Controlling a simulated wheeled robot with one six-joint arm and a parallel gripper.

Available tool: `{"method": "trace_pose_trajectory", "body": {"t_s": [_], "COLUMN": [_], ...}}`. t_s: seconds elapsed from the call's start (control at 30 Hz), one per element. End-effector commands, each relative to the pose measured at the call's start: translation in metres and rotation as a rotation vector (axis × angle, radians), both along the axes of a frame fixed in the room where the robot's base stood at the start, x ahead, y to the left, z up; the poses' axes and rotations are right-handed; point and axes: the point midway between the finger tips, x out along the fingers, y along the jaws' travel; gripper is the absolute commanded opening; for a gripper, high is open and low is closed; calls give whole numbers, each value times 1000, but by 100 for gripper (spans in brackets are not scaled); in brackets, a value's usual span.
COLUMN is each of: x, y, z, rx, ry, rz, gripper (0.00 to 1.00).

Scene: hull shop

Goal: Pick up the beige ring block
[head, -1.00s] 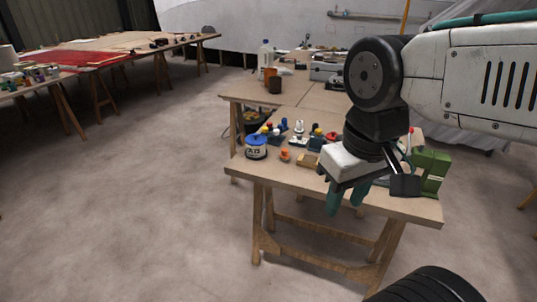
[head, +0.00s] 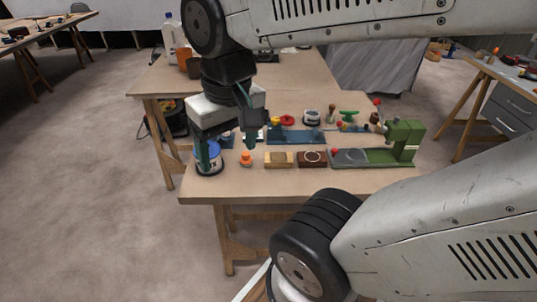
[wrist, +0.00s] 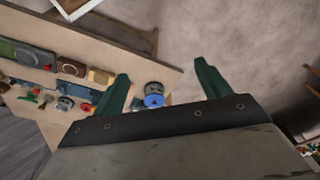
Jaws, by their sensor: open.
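The beige ring block (head: 279,159) is a small, low block near the front edge of the table, between an orange knob-like piece (head: 246,158) and a dark brown block with a pale ring (head: 312,159). It also shows in the wrist view (wrist: 98,77), left of my left finger. My gripper (head: 228,152) points down over the table's left part, left of the beige block and apart from it. In the wrist view my gripper (wrist: 161,74) has its green fingers spread wide with nothing between them.
A green machine-like piece (head: 402,143) stands at the table's right. Several small tools and parts lie behind the beige block. The table's front strip (head: 300,185) is clear.

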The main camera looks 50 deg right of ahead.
Motion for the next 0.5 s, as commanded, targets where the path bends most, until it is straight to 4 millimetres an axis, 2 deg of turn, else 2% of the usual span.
{"method": "trace_pose_trajectory", "body": {"t_s": [0.17, 0.27, 0.4, 0.5], "x": [52, 80, 107, 115], "y": [-43, -78, -140, -187], "z": [-23, -43, -81, -113], "rx": [67, 109, 161, 195], "ry": [37, 51, 71, 82], "rz": [-463, -770, -1204, -1508], "gripper": [76, 76, 76, 76]}}
